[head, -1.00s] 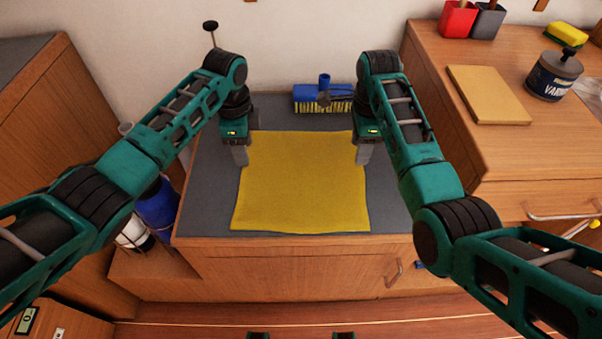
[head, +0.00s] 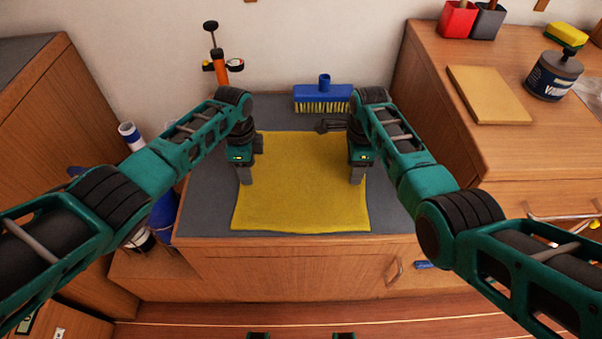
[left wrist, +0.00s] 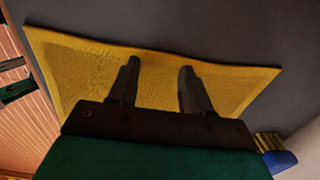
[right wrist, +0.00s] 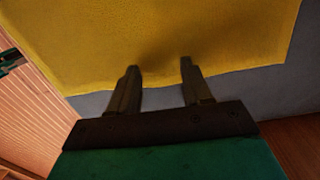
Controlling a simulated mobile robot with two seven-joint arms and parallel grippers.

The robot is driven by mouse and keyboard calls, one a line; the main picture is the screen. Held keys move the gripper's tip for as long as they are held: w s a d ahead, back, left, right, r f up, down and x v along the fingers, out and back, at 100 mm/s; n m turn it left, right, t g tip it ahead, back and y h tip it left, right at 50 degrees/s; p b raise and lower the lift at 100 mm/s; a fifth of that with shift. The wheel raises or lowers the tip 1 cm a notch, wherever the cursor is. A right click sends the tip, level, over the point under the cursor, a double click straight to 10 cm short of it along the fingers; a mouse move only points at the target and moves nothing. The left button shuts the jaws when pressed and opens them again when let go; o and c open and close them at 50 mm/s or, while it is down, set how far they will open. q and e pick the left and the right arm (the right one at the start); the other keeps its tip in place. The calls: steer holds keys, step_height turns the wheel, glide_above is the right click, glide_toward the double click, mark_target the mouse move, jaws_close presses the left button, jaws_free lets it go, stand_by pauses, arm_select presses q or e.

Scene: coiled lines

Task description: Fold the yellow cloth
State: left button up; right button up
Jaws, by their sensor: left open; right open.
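The yellow cloth (head: 300,190) lies spread flat and unfolded on the grey counter top, its near edge close to the counter's front edge. My left gripper (head: 246,180) is open over the cloth's left side. The left wrist view shows its two fingers (left wrist: 158,85) apart with the cloth (left wrist: 90,65) beneath them. My right gripper (head: 356,178) is open over the cloth's right side. In the right wrist view its fingers (right wrist: 158,80) are apart above the cloth (right wrist: 130,40) near one edge. Neither gripper holds anything; whether the fingertips touch the cloth I cannot tell.
A blue brush (head: 323,97) lies behind the cloth against the wall. An orange pump (head: 219,68) stands at the back left. The higher wooden counter (head: 480,135) on the right carries a board (head: 488,93) and a varnish can (head: 553,75).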

arm_select(q)
steer(key=shift+f, duration=0.15)
steer(key=shift+c, duration=0.2)
arm_select(e)
steer(key=shift+f, duration=0.2)
steer(key=shift+c, duration=0.2)
arm_select(q)
jaws_close()
arm_select(e)
steer(key=shift+s+f, duration=0.1)
jaws_close()
steer(key=shift+r, duration=0.2)
stand_by(0.3)
